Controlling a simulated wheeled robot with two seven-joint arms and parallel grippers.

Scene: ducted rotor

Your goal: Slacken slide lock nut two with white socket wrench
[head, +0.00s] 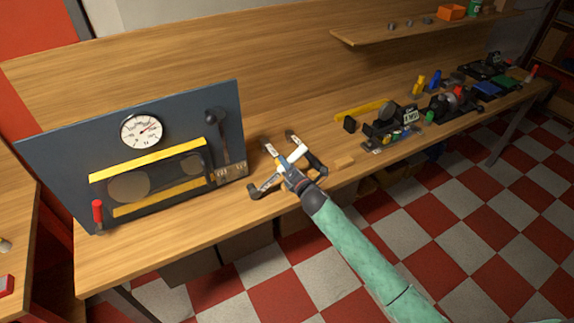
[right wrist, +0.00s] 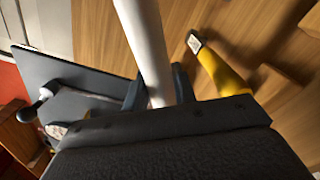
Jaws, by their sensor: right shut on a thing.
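My right gripper (head: 284,166) is shut on the white socket wrench, just right of the panel. In the right wrist view the wrench's white shaft (right wrist: 146,45) stands out from between the dark fingers; its socket end is out of frame. The upright dark panel (head: 60,150) carries two yellow rails (head: 150,160). At the rails' right end a small brownish block (head: 230,173) bears small light fittings. I cannot tell which of these is slide lock nut two. The wrench is apart from the panel in the head view. My left gripper is not in view.
The panel also has a gauge (head: 142,131), a red handle (head: 98,212) and a black lever (head: 217,125). A shelf (head: 440,30) overhangs the back.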

